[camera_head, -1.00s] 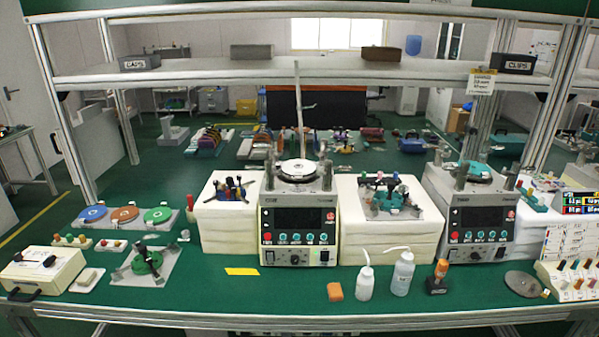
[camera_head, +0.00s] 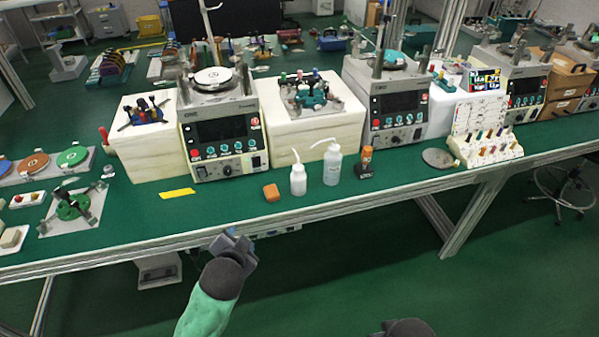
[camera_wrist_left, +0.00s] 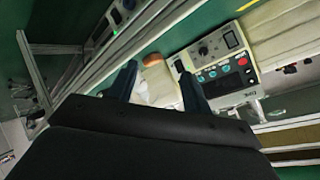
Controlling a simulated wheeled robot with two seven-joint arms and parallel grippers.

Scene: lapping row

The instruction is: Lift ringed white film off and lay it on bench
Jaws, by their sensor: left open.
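The white film is a round white disc with a dark ring mark (camera_head: 213,76), on top of the left lapping machine (camera_head: 222,130) in the head view. It looks flat on the machine's round plate. My left gripper (camera_head: 232,240) is in front of the bench's front edge, well below and short of the film. In the left wrist view its two fingers (camera_wrist_left: 158,88) are apart, with nothing held between them. That view shows the machine's front panel (camera_wrist_left: 215,65) upside down; I cannot make out the film there. A dark part of my right arm shows at the bottom edge, without a clear gripper.
White foam blocks (camera_head: 312,132) flank the machine. A green-disc fixture (camera_head: 73,207) stands at left.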

